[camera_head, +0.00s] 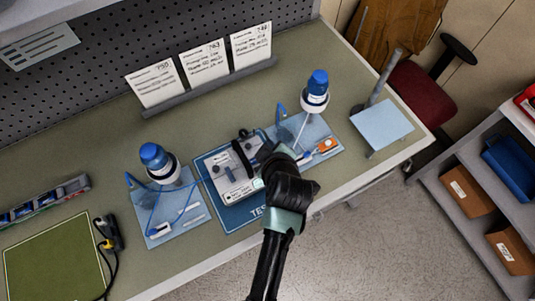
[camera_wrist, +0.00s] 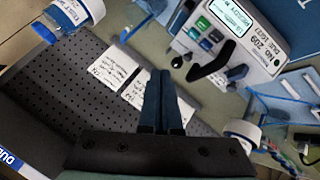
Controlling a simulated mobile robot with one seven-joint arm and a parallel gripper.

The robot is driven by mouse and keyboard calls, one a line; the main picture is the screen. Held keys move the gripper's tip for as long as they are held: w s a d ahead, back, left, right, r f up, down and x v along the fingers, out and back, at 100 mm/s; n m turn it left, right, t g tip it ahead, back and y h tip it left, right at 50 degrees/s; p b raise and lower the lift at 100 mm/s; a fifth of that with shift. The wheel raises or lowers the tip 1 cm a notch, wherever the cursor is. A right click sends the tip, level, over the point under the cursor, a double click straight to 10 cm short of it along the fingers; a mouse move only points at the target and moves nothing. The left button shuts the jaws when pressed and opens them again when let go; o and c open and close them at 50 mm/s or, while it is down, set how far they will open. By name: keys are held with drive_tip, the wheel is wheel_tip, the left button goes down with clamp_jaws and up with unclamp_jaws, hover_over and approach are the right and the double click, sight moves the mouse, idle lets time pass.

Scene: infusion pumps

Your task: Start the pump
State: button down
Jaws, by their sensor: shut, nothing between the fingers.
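The pump (camera_head: 226,183) is a grey-white box on a blue mat (camera_head: 250,211) in the middle of the bench. The wrist view shows its face (camera_wrist: 263,52) with a lit screen (camera_wrist: 228,16) and small green, blue and dark buttons (camera_wrist: 206,34). A black curved handle or clamp (camera_wrist: 212,62) stands out beside the buttons. My gripper (camera_wrist: 160,73) is shut and empty. Its blue-grey fingertips appear to the lower left of the buttons in the wrist view, and I see no contact. In the head view my wrist covers the pump's right part and hides the fingers.
Blue-capped bottles stand on blue mats to the left (camera_head: 155,158) and right (camera_head: 315,91) of the pump, with tubing. Written cards (camera_head: 203,62) lean at the back against a pegboard. A small raised platform (camera_head: 381,124) stands at the right end. The bench's front strip is mostly clear.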

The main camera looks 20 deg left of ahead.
wheel_tip(320, 180, down, 9)
drive_tip(key=b, duration=0.7)
drive_tip(key=shift+r, duration=0.1)
drive_tip(key=shift+b, duration=0.3)
idle(1.6)
drive_tip(key=shift+f, duration=0.4)
drive_tip(key=shift+f+b, duration=0.5)
drive_tip(key=shift+b, duration=0.2)
drive_tip(key=shift+r, duration=0.1)
idle(0.5)
drive_tip(key=shift+r+p, duration=0.75)
drive_tip(key=shift+r, duration=0.05)
